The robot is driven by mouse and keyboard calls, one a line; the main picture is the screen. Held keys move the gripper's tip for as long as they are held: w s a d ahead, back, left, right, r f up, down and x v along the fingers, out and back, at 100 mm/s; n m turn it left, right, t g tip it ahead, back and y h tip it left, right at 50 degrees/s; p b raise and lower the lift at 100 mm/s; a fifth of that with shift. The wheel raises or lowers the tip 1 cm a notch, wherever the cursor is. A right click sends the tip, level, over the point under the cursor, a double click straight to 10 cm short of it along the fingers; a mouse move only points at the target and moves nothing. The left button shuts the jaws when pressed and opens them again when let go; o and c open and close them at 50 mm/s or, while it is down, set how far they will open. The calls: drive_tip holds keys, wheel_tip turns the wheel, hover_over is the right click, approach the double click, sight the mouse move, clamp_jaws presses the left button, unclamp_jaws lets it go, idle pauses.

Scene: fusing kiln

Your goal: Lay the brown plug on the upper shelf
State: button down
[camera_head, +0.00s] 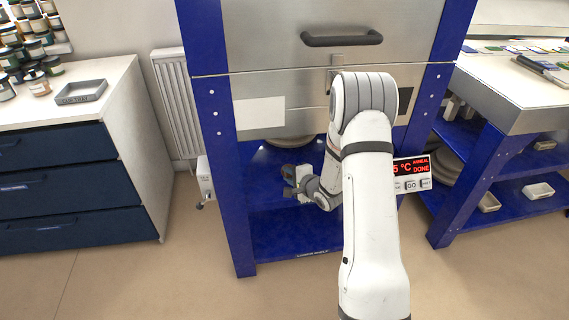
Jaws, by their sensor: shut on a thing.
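The kiln stands on a blue frame with an upper shelf (262,190) below the kiln body and a lower shelf (285,238) with a label on its front edge. My arm reaches in from the front, and my gripper (291,180) is at the front of the upper shelf, left of the arm. It is shut on a small dark thing (288,170), which I take to be the brown plug. The plug is small and partly hidden by the jaws. I cannot tell whether it touches the shelf.
A control box with a red display (411,167) is right of my arm. A blue frame leg (214,120) stands to the left. A workbench (520,100) is at right and a drawer cabinet (70,190) at left.

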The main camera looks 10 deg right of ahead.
drive_tip(key=shift+w+f, duration=0.1)
drive_tip(key=shift+w, duration=0.2)
drive_tip(key=shift+f+b, duration=1.65)
drive_tip(key=shift+f, duration=0.1)
drive_tip(key=c, duration=1.3)
unclamp_jaws()
drive_tip(key=shift+o, duration=0.5)
drive_tip(key=shift+f, duration=0.1)
